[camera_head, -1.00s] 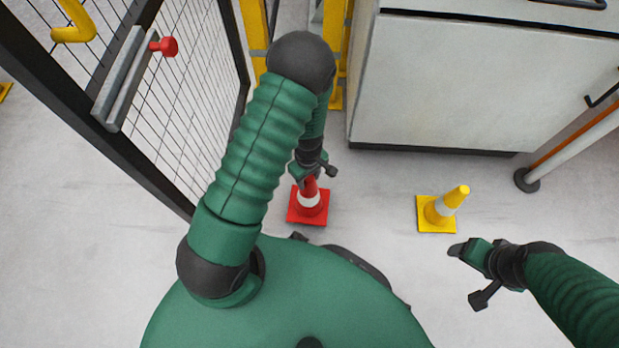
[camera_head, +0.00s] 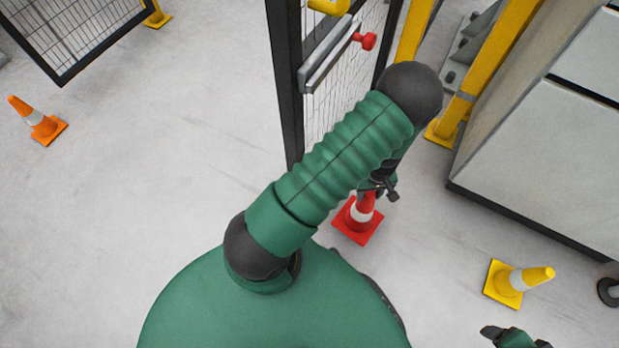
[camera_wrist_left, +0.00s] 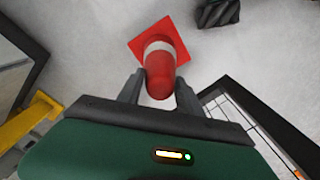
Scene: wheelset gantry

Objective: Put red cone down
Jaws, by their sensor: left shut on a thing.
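The red cone (camera_head: 359,219) has a white band and a square red base. In the head view it is below my left gripper (camera_head: 379,187), partly hidden by my left arm. In the left wrist view the cone's top (camera_wrist_left: 160,84) sits between the two fingers of my left gripper (camera_wrist_left: 160,92), which is shut on it. The cone looks upright; I cannot tell whether its base touches the floor. My right gripper (camera_head: 514,338) shows only in part at the bottom right edge of the head view.
A yellow cone (camera_head: 514,281) stands on the floor at right, an orange cone (camera_head: 39,121) at far left. A mesh gate (camera_head: 341,75) with a red knob (camera_head: 366,40) stands beyond my left arm. A grey cabinet (camera_head: 550,150) is at right.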

